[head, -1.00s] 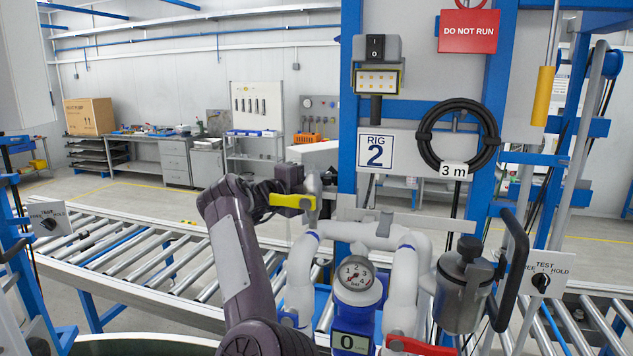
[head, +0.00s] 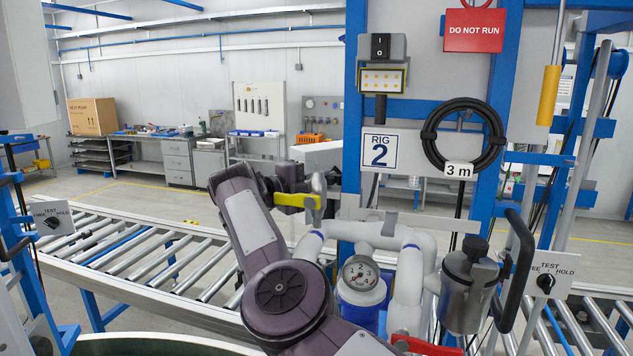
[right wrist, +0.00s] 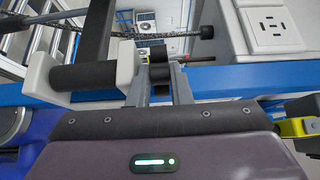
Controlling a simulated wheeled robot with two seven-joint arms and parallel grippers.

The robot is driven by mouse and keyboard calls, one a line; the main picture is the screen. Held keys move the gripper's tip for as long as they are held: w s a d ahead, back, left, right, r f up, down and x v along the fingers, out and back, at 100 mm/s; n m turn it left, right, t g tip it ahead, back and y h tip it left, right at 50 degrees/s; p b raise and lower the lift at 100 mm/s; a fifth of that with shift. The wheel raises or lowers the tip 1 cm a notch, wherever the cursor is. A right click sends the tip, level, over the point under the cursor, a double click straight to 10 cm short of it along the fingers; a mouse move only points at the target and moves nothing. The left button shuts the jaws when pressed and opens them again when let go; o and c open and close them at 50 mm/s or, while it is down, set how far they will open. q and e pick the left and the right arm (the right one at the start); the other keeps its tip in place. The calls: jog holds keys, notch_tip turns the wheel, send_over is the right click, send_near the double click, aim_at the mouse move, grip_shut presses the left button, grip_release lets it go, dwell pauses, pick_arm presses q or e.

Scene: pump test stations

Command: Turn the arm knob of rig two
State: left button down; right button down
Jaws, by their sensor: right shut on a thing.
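The RIG 2 sign (head: 379,151) marks the middle rig in the head view. A black knob (head: 545,282) on a plate reading TEST and HOLD is at the right. In the right wrist view my right gripper (right wrist: 158,83) is shut on a small dark rounded piece (right wrist: 159,72). I cannot tell whether that piece is the arm knob. My left gripper is not in view.
White pipes (head: 412,240) and a gauge (head: 360,273) stand close beside my right arm. A metal canister (head: 467,292) with a black handle and a red lever (head: 425,346) are to the right. A roller conveyor (head: 150,262) runs behind.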

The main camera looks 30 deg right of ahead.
jog(key=shift+s+d+r, duration=0.1)
jog(key=shift+d+r, duration=0.05)
jog(key=shift+d, duration=0.05)
jog(key=c, duration=1.7)
grip_release()
jog(key=shift+o, duration=1.2)
jog(key=shift+d, duration=0.15)
jog(key=shift+o, duration=0.7)
jog(key=shift+d, duration=0.3)
jog(key=a+b, duration=0.4)
jog(key=a, duration=0.4)
jog(key=shift+s, duration=0.3)
jog(key=shift+d+f, duration=0.1)
jog(key=shift+f, duration=0.1)
